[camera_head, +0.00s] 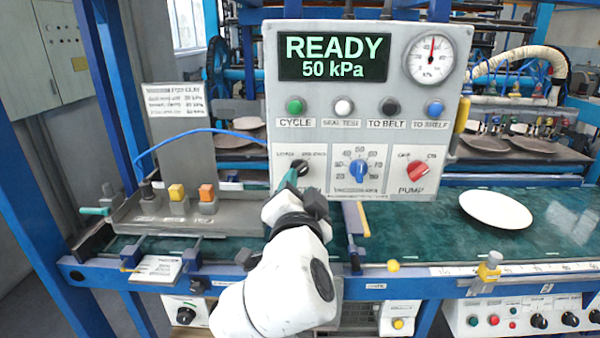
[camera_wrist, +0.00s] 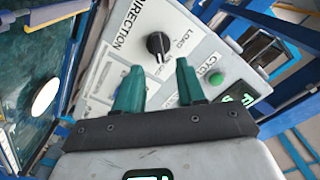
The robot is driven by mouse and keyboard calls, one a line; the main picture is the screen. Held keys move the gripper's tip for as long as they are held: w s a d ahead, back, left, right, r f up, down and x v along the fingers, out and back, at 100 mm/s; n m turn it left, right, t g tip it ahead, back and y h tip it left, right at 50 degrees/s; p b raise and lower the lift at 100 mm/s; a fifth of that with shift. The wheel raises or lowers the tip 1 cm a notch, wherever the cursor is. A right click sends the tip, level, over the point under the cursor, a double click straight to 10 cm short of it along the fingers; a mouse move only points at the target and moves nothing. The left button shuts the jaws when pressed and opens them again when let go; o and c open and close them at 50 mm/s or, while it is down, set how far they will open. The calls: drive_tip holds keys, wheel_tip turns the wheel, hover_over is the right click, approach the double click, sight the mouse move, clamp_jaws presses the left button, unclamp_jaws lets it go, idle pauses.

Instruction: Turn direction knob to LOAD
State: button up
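The direction knob (camera_wrist: 158,44) is black and round, on a pale panel with the word DIRECTION beside it and a LOAD label near it. It also shows in the head view (camera_head: 301,168), low on the left of the control panel, partly behind my gripper. Which label its pointer faces is too small to tell. My gripper (camera_wrist: 160,82) is open, with two teal fingers apart and nothing between them. The knob appears beyond the gap between the fingertips, and no contact shows. In the head view, my gripper (camera_head: 288,181) is just in front of the knob, its fingers partly hidden.
A blue dial (camera_head: 359,171) and a red pump knob (camera_head: 417,171) sit right of the knob. The green CYCLE button (camera_head: 295,105) is above it. The display (camera_head: 333,57) reads READY 50 kPa. A white plate (camera_head: 496,209) lies on the green belt.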

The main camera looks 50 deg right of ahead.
sight(301, 172)
drive_tip(key=shift+p+x, duration=0.4)
drive_tip(key=shift+x, duration=2.15)
drive_tip(key=shift+c, duration=0.3)
clamp_jaws()
